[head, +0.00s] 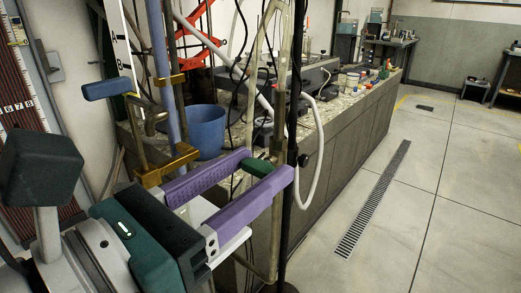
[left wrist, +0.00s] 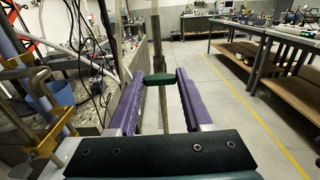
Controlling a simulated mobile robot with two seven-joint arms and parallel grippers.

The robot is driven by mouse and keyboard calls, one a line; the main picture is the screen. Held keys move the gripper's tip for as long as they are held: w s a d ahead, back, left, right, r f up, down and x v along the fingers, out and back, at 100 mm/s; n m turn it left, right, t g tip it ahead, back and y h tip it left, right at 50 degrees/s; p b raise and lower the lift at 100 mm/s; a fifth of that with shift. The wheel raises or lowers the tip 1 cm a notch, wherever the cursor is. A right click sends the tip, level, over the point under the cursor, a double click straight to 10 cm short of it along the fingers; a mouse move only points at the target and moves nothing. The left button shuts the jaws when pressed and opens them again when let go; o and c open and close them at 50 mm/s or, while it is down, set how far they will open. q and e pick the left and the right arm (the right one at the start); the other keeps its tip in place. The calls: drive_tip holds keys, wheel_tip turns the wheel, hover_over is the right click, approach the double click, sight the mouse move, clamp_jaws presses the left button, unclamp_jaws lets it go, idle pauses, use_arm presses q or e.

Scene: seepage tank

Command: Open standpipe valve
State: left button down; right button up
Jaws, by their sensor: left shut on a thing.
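Parts of the handle's ends are hidden by the fingers. My right gripper is not in view.
A blue lever (head: 107,88), a blue pipe (head: 160,60) and brass clamps (head: 168,165) stand left of the gripper. A blue bucket (head: 206,130) sits on the long stone-topped bench (head: 345,100). A black upright pole and hanging cables are close by. The floor (head: 440,200) at right is clear.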

use_arm(q)
drive_tip(key=shift+n, duration=0.3)
drive_tip(key=shift+r+n+p, duration=0.15)
drive_tip(key=shift+n+p, duration=0.8)
drive_tip(key=shift+n, duration=0.25)
drive_tip(key=n+p, duration=0.2)
drive_tip(key=n, duration=0.3)
drive_tip(key=shift+a, duration=0.1)
drive_tip(key=n+p, duration=0.2)
drive_tip(key=n, duration=0.3)
drive_tip(key=shift+n, duration=0.4)
drive_tip(key=n, duration=0.1)
drive_tip(key=n+p, duration=0.1)
drive_tip(key=n, duration=0.3)
drive_tip(key=shift+f, duration=0.25)
drive_tip(key=shift+n, duration=0.3)
drive_tip(key=shift+c, duration=1.6)
unclamp_jaws()
